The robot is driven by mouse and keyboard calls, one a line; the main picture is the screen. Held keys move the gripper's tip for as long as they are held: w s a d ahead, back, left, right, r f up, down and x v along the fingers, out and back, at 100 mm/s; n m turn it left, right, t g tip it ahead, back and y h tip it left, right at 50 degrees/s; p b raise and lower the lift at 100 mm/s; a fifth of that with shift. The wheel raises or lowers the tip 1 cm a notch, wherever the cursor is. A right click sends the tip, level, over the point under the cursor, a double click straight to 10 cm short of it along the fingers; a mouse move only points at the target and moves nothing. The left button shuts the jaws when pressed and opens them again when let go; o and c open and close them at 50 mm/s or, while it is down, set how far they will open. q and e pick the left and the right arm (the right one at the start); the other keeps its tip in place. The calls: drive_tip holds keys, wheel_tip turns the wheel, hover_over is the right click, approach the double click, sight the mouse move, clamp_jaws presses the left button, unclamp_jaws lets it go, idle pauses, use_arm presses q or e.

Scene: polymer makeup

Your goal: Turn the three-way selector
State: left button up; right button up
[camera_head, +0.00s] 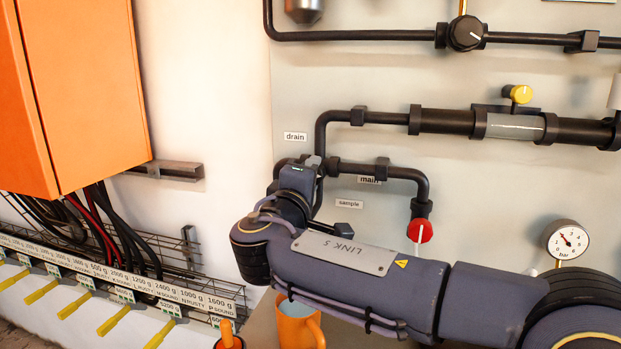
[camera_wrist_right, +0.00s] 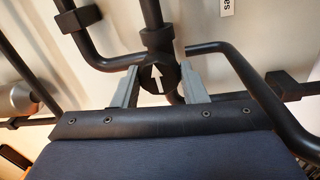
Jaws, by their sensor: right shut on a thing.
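The three-way selector (camera_wrist_right: 157,79) is a dark round knob with a white arrow, at a pipe junction in the right wrist view. The arrow points up in that view. My right gripper (camera_wrist_right: 160,72) has its two grey fingers on either side of the knob and is shut on it. In the head view my right gripper (camera_head: 310,164) is at the pipe junction on the wall panel, and my wrist hides the selector. The labels "drain" (camera_head: 295,137), "main" (camera_head: 370,180) and "sample" (camera_head: 349,204) are around it. My left gripper is not in view.
Black pipes (camera_head: 397,172) run close around my right gripper. A red valve cap (camera_head: 420,231) and a pressure gauge (camera_head: 566,240) are to the right. An orange cabinet (camera_head: 80,90) hangs at left. An orange mug (camera_head: 299,326) stands below my arm.

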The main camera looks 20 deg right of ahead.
drive_tip(key=shift+f, duration=0.1)
drive_tip(key=o, duration=1)
drive_tip(key=v, duration=0.8)
drive_tip(key=shift+b, duration=0.4)
